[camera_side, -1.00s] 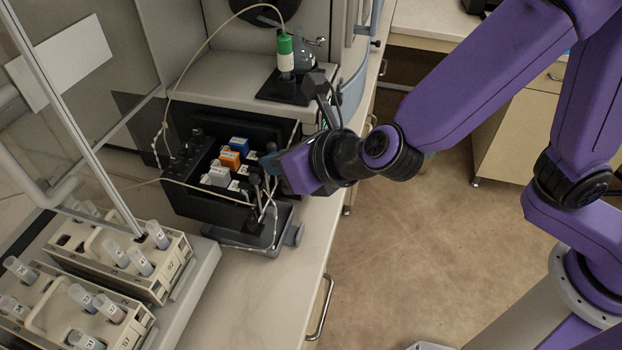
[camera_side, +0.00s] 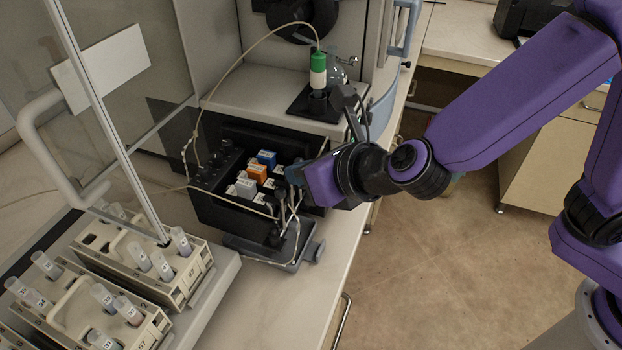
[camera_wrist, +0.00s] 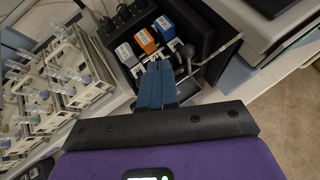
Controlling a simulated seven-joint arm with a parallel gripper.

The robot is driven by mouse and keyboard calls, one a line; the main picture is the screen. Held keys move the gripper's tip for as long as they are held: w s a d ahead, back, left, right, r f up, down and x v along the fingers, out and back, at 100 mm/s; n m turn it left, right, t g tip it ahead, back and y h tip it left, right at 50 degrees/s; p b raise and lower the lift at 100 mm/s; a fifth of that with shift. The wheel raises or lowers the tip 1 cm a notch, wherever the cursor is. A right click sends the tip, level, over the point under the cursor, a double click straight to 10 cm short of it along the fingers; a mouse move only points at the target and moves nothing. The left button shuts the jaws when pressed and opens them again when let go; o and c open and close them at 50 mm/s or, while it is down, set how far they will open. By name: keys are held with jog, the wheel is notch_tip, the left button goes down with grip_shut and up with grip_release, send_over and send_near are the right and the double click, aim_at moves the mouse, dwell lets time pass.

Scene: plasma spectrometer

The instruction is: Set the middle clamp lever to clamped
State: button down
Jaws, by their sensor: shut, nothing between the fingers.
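The black pump box (camera_side: 228,211) stands on the bench with a row of coloured blocks in its top. The orange block (camera_side: 257,174) is the middle one, between a blue block (camera_side: 267,158) and a grey-white block (camera_side: 245,188). In the wrist view, the orange block (camera_wrist: 146,40) lies just beyond my fingertips. I cannot clearly make out the middle clamp lever or its setting. My gripper (camera_side: 287,174) reaches in from the right, at the right side of the blocks. Its blue fingers (camera_wrist: 158,68) are together and empty, covering part of the box's near side.
Thin tubes loop over the box's front right. A green-capped bottle (camera_side: 318,72) stands behind the box on a black tray. Sample racks (camera_side: 160,262) with several tubes stand at the left front. A glass door frame (camera_side: 112,135) rises on the left. Bare bench lies right of the racks.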

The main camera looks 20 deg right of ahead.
jog(key=shift+r, duration=0.4)
jog(key=a+r+v, duration=0.1)
jog(key=v, duration=1.2)
jog(key=shift+a, duration=0.25)
jog(key=d+f+m+g+h, duration=0.2)
jog(key=d+f+m, duration=0.2)
jog(key=d+m, duration=0.4)
jog(key=d+f+m+g+h, duration=0.2)
jog(key=d+f+m+g, duration=0.3)
jog(key=d, duration=0.6)
jog(key=s+d+f+m+g, duration=0.3)
jog(key=s+d+m, duration=0.8)
jog(key=m, duration=0.2)
jog(key=shift+m, duration=0.3)
